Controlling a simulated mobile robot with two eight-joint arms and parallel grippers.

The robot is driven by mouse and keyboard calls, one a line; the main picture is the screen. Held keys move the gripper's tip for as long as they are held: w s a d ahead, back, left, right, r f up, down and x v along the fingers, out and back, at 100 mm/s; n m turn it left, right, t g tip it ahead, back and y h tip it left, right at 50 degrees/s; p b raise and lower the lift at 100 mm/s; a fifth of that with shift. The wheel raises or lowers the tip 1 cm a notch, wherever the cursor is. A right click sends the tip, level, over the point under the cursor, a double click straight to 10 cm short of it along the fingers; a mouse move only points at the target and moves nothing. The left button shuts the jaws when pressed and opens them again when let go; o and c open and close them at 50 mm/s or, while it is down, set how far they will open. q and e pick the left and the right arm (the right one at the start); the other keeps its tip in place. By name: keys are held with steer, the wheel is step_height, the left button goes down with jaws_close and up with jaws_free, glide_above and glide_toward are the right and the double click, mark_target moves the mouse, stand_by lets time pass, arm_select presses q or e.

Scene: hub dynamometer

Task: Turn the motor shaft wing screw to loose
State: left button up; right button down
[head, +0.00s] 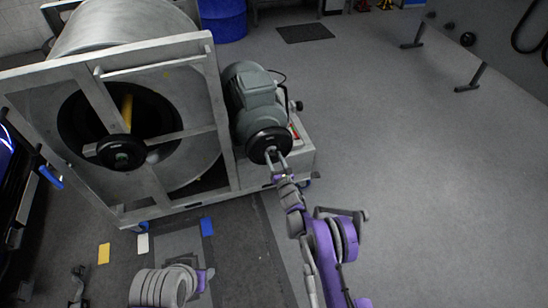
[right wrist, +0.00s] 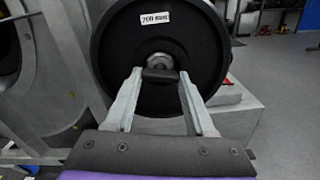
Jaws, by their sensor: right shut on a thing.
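The motor (head: 252,92) is a grey-green unit on the right of the dynamometer frame, with a black disc (head: 262,142) on its near end. In the right wrist view the disc (right wrist: 120,60) carries a white label and a grey metal hub at its centre. The motor shaft wing screw (right wrist: 160,75) shows as a small dark bar just below this hub. My right gripper (right wrist: 160,78) is shut on it, one finger at each side. In the head view my right gripper (head: 273,157) reaches the disc's lower front.
The large roller drum (head: 130,25) sits in a metal frame (head: 222,120) left of the motor. A second black hub (head: 122,152) is on the drum's front. A blue barrel (head: 222,20) stands behind. Grey floor (head: 430,180) is clear to the right.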

steer(key=shift+n, duration=1.1)
steer(key=shift+p, duration=0.3)
steer(key=shift+c, duration=1.2)
jaws_free()
steer(key=v, duration=1)
steer(key=shift+s+d+p, duration=0.15)
steer(key=shift+s+p, duration=0.15)
steer(key=shift+s, duration=0.1)
